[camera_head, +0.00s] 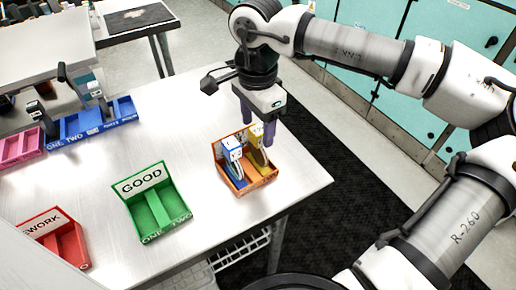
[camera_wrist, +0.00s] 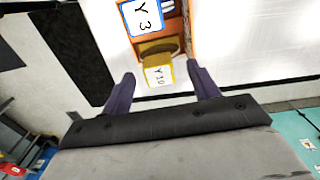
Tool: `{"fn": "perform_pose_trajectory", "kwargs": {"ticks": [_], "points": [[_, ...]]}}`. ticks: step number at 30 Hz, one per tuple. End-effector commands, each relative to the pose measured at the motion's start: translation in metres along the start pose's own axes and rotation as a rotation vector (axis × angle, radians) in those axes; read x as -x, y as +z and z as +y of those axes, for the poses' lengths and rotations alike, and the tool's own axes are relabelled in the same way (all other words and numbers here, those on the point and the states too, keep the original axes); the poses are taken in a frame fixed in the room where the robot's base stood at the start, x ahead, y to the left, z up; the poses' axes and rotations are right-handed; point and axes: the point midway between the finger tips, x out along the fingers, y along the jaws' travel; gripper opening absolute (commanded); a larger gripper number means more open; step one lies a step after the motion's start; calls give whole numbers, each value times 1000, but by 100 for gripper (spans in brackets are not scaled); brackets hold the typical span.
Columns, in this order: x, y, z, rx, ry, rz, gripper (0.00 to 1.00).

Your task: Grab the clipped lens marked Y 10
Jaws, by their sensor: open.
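The clipped lens marked Y 10 is yellow (camera_wrist: 158,74) and stands in an orange tray. It also shows in the head view (camera_head: 257,147), at the right side of the tray. A blue lens marked Y 3 (camera_wrist: 144,17) stands beside it, on the left in the head view (camera_head: 232,150). The orange tray (camera_head: 240,191) sits near the table's right corner. My gripper (camera_wrist: 160,84) is open, with its purple fingers on either side of the yellow lens in the wrist view. In the head view my gripper (camera_head: 257,129) is above the tray. Contact cannot be told.
A green GOOD tray (camera_head: 149,204) stands empty at the table's middle. A red REWORK tray (camera_head: 68,245) is at the lower left. Blue (camera_head: 88,127) and pink (camera_head: 20,148) trays line the back left. The white table (camera_head: 185,140) is clear between them.

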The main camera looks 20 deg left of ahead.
Motion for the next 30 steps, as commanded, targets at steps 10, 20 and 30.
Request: {"fn": "perform_pose_trajectory", "kwargs": {"ticks": [10, 20, 30], "points": [[-31, 0, 1, 1, -1, 0, 60], [-30, -1, 1, 0, -1, 0, 36], [-31, 0, 1, 0, 0, -1, 0]]}}
